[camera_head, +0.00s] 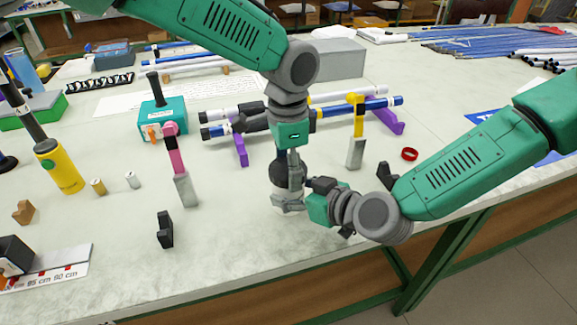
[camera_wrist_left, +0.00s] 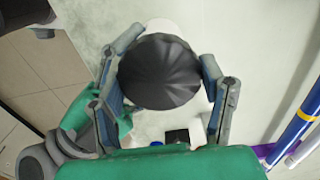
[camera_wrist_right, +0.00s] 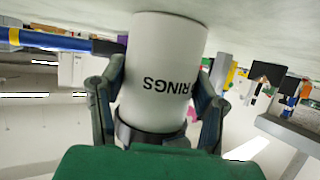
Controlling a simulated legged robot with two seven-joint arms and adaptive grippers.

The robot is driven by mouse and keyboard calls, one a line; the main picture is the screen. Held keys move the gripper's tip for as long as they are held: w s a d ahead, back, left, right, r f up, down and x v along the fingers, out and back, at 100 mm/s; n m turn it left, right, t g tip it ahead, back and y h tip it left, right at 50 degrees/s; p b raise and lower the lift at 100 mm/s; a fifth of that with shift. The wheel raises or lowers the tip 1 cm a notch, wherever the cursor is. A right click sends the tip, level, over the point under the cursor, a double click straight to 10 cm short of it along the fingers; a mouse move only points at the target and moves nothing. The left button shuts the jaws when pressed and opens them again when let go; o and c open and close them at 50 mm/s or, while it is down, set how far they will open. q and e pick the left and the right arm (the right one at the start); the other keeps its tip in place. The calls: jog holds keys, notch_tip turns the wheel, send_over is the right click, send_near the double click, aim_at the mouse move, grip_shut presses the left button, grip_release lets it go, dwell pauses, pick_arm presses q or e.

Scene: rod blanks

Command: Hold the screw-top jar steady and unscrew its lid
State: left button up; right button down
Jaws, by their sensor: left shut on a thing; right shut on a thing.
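The screw-top jar stands upright on the table near its front edge, mostly hidden by my grippers in the head view. Its white body (camera_wrist_right: 160,75) carries the word RINGS, inverted in the right wrist view. Its ribbed black lid (camera_wrist_left: 160,72) fills the middle of the left wrist view and sits on the jar. My left gripper (camera_head: 287,172) comes down from above and is shut on the lid, a finger on each side. My right gripper (camera_head: 290,200) comes in from the right and is shut around the white body below the lid.
A teal box (camera_head: 162,121), a yellow cylinder (camera_head: 60,168) and a black block (camera_head: 165,230) stand to the left. Bare table lies front left of the jar.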

pick_arm(q)
jog(key=n, duration=0.2)
jog(key=shift+n, duration=0.4)
jog(key=shift+s+r, duration=0.15)
jog(key=shift+s, duration=0.05)
jog(key=shift+r, duration=0.1)
pick_arm(e)
jog(key=shift+w, duration=0.1)
pick_arm(q)
jog(key=shift+d+r, duration=0.1)
jog(key=shift+r, duration=0.4)
pick_arm(e)
jog(key=shift+d, duration=0.1)
pick_arm(q)
jog(key=shift+r, duration=0.45)
jog(key=shift+r, duration=0.1)
